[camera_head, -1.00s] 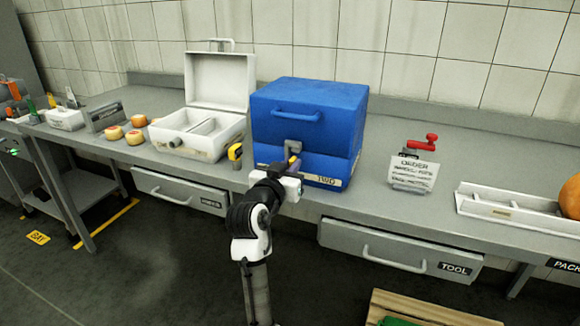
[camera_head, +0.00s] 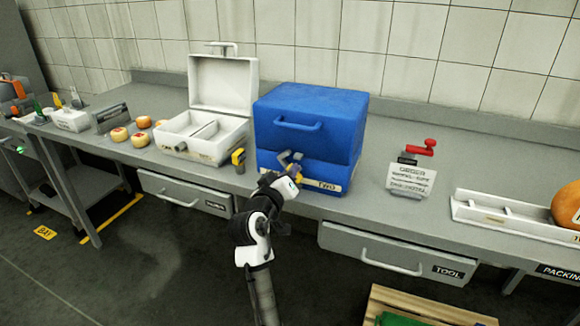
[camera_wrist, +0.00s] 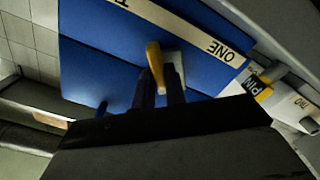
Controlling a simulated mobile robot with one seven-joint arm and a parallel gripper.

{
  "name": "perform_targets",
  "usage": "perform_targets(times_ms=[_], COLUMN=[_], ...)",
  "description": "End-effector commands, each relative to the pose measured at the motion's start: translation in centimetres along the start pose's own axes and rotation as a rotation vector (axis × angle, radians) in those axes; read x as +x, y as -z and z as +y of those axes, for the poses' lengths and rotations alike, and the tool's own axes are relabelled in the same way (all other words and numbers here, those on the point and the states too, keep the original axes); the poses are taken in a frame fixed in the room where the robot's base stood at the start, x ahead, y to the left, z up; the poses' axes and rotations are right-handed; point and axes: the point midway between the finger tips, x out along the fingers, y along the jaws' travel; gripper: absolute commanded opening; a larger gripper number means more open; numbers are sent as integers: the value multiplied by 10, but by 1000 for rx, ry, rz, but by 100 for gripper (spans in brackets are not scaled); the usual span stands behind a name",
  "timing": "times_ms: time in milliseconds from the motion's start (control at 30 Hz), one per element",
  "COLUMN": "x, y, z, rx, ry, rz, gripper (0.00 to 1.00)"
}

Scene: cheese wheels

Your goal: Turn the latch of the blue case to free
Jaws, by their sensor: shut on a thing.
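The blue case (camera_head: 312,110) stands shut on the bench, with a handle on its upper part and a pale label strip along its lower front. Its grey latch (camera_head: 288,158) is on the front and sits tilted. My gripper (camera_head: 298,176) is at the latch, in front of the case, and partly hides it. In the wrist view, the dark fingers of my gripper (camera_wrist: 160,92) are closed around the latch's yellow lever (camera_wrist: 155,62), beside a pale latch plate (camera_wrist: 174,68). The wrist view also shows the blue front of the case (camera_wrist: 100,65).
An open white case (camera_head: 222,152) stands left of the blue case, with a yellow and black object (camera_head: 239,159) between them. To the right are a red-handled device with a sign (camera_head: 410,180) and a white tray (camera_head: 475,209). Drawers (camera_head: 395,250) sit under the bench.

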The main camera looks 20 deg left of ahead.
Motion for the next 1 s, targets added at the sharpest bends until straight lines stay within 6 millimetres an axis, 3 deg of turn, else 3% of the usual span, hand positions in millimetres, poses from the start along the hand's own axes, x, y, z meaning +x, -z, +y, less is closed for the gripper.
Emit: perform_targets(times_ms=[600, 1000], x=[0, 0], y=[0, -4], z=[-5, -9], rx=[-579, -832], ry=[2, 2], rz=[-3, -2], gripper=[0, 0])
